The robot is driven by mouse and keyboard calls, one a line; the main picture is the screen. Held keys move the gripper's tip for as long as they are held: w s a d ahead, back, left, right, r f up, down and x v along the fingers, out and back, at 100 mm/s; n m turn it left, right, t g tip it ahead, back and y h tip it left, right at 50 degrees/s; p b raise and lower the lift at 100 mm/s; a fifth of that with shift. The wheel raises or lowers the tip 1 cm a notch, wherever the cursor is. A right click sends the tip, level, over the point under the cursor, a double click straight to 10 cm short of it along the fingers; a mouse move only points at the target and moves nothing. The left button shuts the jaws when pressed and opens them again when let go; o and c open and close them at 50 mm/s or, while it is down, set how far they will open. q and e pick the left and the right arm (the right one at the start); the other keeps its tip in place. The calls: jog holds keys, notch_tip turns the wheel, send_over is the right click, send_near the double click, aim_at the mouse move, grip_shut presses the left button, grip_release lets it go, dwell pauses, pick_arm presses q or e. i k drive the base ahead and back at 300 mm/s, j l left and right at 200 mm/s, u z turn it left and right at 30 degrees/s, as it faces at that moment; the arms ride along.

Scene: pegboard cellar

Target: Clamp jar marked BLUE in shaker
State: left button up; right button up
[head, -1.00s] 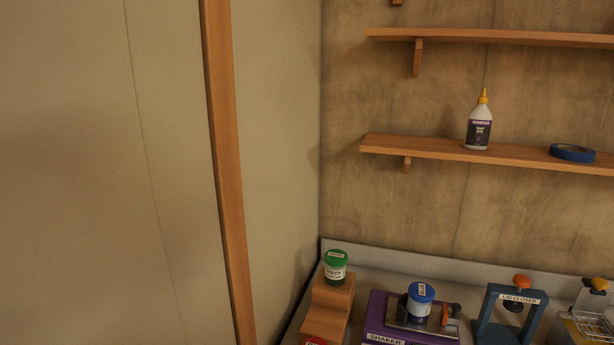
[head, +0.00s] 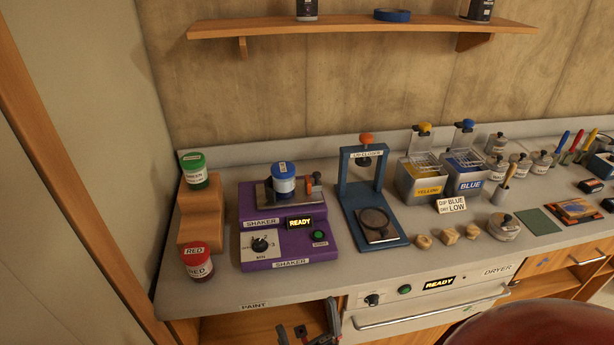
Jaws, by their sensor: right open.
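The blue-lidded jar (head: 284,181) stands upright on the top plate of the purple shaker (head: 247,214). A clamp part with an orange-red piece (head: 316,181) sits at the plate's right side; I cannot tell whether it touches the jar. The shaker's display reads READY. My right gripper (head: 309,334) shows at the bottom edge, dark, open and empty, below the counter front and well away from the jar. My left gripper is not in view.
A shelf (head: 350,27) hangs above.

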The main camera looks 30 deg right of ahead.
aim_at(316, 185)
jog(key=i+l+z, duration=0.2)
jog(key=l, duration=0.2)
jog(key=i+l+z, duration=0.2)
jog(key=l, duration=0.15)
jog(key=i+l+z, duration=0.2)
jog(key=l, duration=0.15)
jog(key=k, duration=0.1)
